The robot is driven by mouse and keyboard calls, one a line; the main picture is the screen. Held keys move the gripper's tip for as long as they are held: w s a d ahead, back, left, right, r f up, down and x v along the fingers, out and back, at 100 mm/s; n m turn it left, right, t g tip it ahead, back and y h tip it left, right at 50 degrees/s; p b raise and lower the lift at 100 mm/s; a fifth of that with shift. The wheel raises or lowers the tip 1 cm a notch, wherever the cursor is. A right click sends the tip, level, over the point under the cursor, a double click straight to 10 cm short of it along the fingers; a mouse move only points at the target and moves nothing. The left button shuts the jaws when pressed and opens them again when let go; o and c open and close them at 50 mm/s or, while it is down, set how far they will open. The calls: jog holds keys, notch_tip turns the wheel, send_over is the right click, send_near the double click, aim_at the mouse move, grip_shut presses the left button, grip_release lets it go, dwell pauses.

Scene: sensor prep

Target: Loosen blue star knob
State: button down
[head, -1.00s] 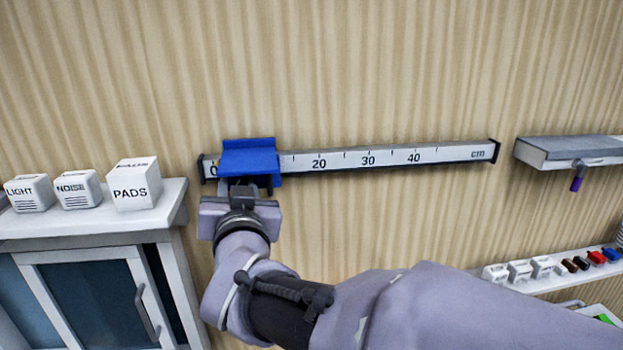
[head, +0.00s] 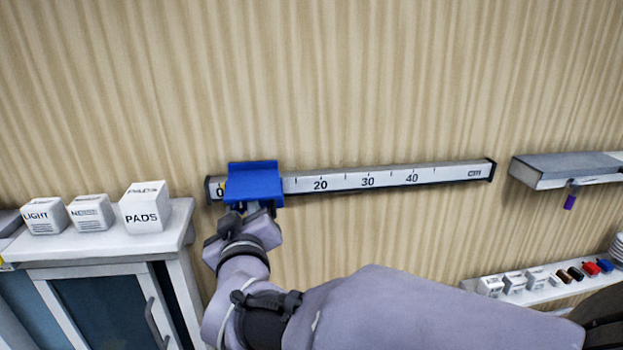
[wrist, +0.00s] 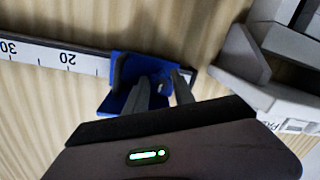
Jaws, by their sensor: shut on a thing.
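A blue slider block (head: 253,184) sits near the 0 end of a white ruler rail (head: 340,181) on the wall. It also shows in the wrist view (wrist: 149,64). My gripper (head: 250,210) is just below and in front of the block, its wrist tilted. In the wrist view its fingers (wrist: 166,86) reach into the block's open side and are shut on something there. The blue star knob is not clear in either view; the fingers and the block hide it.
A white cabinet (head: 105,245) with LIGHT, NOISE and PADS boxes (head: 146,208) stands left of the arm. A grey shelf (head: 560,170) and a ledge with small parts (head: 545,284) are at the right. The wall below the rail's middle is clear.

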dwell(0.5)
jog(key=c, duration=1.1)
grip_release()
